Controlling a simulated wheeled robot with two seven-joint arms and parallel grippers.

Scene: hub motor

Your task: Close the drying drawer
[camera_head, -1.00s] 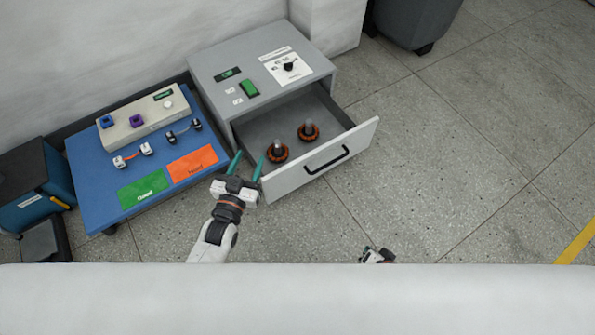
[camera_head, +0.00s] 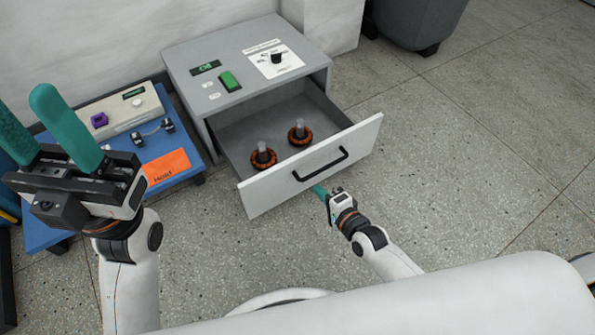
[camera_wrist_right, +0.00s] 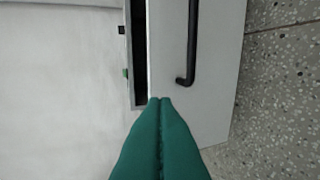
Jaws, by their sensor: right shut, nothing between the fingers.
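The drying drawer (camera_head: 262,191) stands open from the grey cabinet (camera_head: 190,62), with a black bar handle (camera_head: 320,164) on its white front. Two orange-and-black motor parts with pale shafts, one on the left (camera_head: 263,156) and one on the right (camera_head: 299,132), stand inside it. My right gripper (camera_head: 319,190) is shut and empty, its teal fingertips at the lower part of the drawer front, below the handle. The right wrist view shows the closed fingertips (camera_wrist_right: 160,100) over the drawer front beside the handle (camera_wrist_right: 190,45); contact is unclear. My left gripper (camera_head: 68,130) is open and empty at the left.
A blue table (camera_head: 185,150) left of the cabinet carries a beige control box (camera_head: 125,112) and an orange mat (camera_head: 166,168). A dark bin (camera_head: 415,20) stands behind right. The floor right of the drawer is clear.

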